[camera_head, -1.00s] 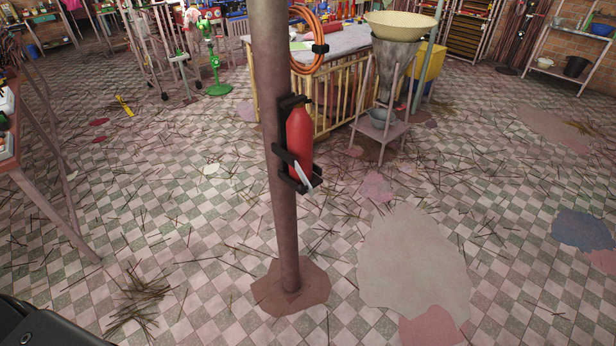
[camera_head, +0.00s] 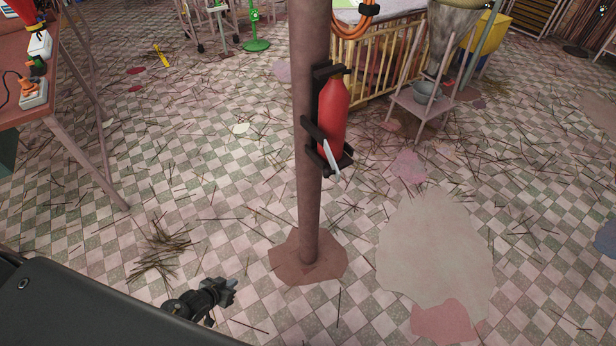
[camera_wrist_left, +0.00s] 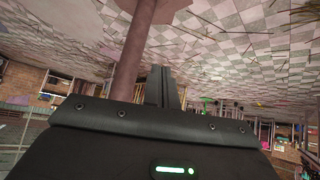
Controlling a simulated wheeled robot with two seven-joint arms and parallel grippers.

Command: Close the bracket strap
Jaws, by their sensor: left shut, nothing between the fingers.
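A red bottle-shaped cylinder (camera_head: 333,112) stands upright in a black bracket (camera_head: 327,72) on the side of a brown post (camera_head: 308,200). A black strap arm (camera_head: 314,130) juts from the post side at the cylinder's lower half. A pale grey lever-like piece (camera_head: 331,158) slants down across the cylinder's lower front; I cannot tell whether it is latched. My left gripper (camera_head: 232,284) is low, to the left of the post's base and well apart from the bracket. Its fingers (camera_wrist_left: 161,88) are shut and empty in the left wrist view. My right gripper is out of view.
The post's brown base (camera_head: 285,262) spreads on the checkered floor. A table (camera_head: 62,98) with small items stands at left. A yellowish slatted crate (camera_head: 378,62) and a stand (camera_head: 420,104) are behind. An orange hose coil (camera_head: 366,18) hangs near the post. Thin sticks litter the floor.

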